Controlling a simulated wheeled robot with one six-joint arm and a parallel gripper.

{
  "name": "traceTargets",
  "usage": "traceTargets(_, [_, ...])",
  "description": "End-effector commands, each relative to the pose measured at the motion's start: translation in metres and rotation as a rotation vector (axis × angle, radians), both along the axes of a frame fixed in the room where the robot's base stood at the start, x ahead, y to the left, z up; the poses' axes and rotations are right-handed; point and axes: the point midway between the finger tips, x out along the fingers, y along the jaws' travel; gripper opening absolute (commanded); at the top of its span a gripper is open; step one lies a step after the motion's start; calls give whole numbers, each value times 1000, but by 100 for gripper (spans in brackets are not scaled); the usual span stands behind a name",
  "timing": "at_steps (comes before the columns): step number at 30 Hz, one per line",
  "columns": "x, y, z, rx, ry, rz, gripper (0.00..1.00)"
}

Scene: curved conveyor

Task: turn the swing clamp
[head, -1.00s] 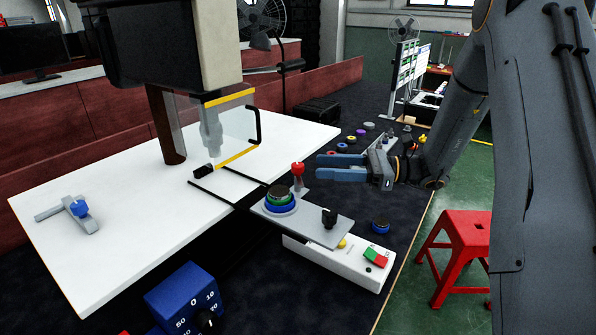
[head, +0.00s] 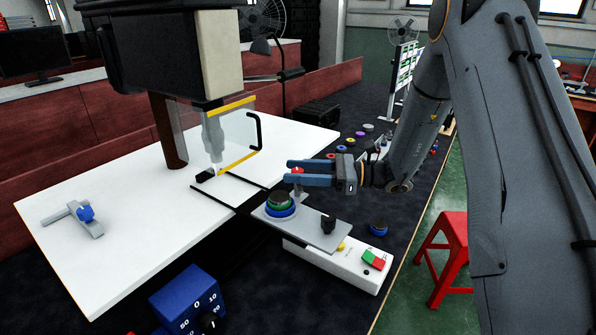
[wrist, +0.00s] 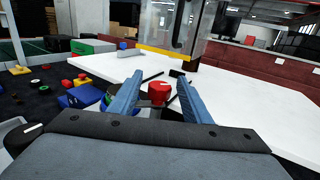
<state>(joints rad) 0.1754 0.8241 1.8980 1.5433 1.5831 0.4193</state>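A small post with a red knob stands at the right edge of the white table, beside the stacked round parts; its grey stem (head: 297,189) shows below my fingers. The red knob (wrist: 159,90) shows between the fingers in the wrist view. My gripper (head: 289,171) is open with blue fingers, level, pointing left around the knob's height; in the wrist view its fingertips (wrist: 159,76) are apart. I cannot tell whether they touch the knob. A grey clamp with a blue knob (head: 86,213) lies at the table's left. Which one is the swing clamp is not marked.
A grey plate (head: 313,229) carries a green and blue round stack (head: 279,204) and a black knob (head: 328,223). A white control box (head: 335,266) is in front. The press head with a yellow-edged guard (head: 238,176) hangs over the table. A blue dial box (head: 190,298) is front left.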

Motion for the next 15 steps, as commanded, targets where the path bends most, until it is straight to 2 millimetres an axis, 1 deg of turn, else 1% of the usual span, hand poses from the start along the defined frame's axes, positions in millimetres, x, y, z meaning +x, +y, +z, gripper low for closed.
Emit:
traceTargets(1, [0, 0, 0, 0, 0, 0, 36])
traceTargets(5, [0, 0, 0, 0, 0, 0, 14])
traceTargets(6, [0, 0, 0, 0, 0, 0, 7])
traceTargets(7, [0, 0, 0, 0, 0, 0, 3])
traceTargets(15, [-1, 0, 0, 0, 1, -29, 3])
